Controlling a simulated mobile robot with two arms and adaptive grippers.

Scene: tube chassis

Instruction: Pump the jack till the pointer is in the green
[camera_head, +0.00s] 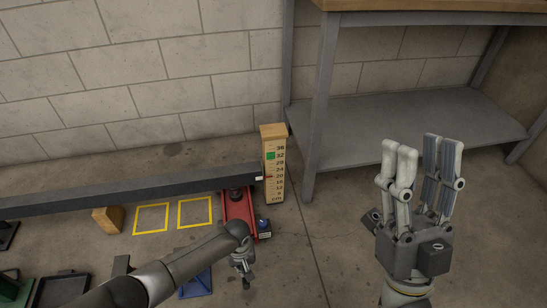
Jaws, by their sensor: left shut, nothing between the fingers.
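The red jack (236,209) stands on the floor under the right end of a dark beam (120,190). A pale scale post (273,190) with cm numbers stands beside the beam's end. Its green band (271,156) is near 32. A small white tip (259,178) on the beam's end and a thin red mark at the scale sit near 20, below the green. A blue part (264,225) shows at the jack's near right end. My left gripper (246,280) is shut, close in front of the jack, pointing down. My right gripper (422,165) is open and empty, fingers up, away to the right.
A grey workbench with a low shelf (400,128) stands at the right. A wooden block (108,219), two yellow floor squares (151,218) and a blue piece (197,284) lie left of the jack. Dark trays are at lower left. The floor between the grippers is clear.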

